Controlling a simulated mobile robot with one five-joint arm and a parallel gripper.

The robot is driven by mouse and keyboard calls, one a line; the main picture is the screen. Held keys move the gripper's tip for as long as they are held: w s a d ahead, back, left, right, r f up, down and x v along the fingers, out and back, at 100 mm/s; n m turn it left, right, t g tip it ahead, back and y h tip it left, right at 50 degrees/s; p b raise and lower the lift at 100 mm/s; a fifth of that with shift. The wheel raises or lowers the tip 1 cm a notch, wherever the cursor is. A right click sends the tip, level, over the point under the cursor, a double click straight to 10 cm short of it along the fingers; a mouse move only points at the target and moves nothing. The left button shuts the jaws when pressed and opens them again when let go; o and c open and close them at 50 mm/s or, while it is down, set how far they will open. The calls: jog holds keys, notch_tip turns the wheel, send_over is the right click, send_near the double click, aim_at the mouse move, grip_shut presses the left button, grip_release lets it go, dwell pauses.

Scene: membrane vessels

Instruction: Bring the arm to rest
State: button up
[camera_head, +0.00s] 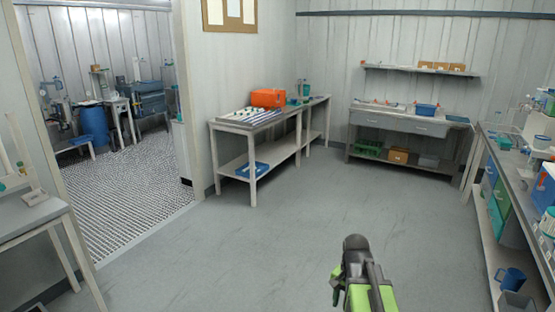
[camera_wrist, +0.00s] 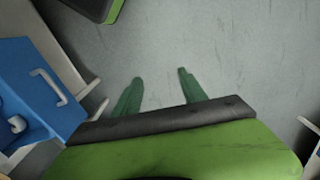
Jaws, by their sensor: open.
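In the head view my arm (camera_head: 362,280), green and black, rises from the bottom edge, right of centre, over bare grey floor. The fingers cannot be made out there. In the wrist view my gripper (camera_wrist: 158,90) shows two green fingers spread apart, with only grey floor between and beyond them. It is open and holds nothing. A black and green part shows at the top left of the wrist view.
A long bench (camera_head: 485,135) with bins and a blue mug (camera_head: 512,279) below runs along the right. A table with an orange box (camera_head: 268,98) stands at the back. A doorway opens at left. A blue drawer front (camera_wrist: 40,85) is at the wrist view's left. The middle floor is clear.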

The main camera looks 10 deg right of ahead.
jog(key=s+a+r+n, duration=0.1)
jog(key=s+a+n, duration=0.1)
jog(key=a+n, duration=0.6)
jog(key=a, duration=0.4)
jog(key=shift+a+r+n+p, duration=0.15)
jog(key=shift+a+n+p, duration=0.1)
jog(key=shift+n+p, duration=0.1)
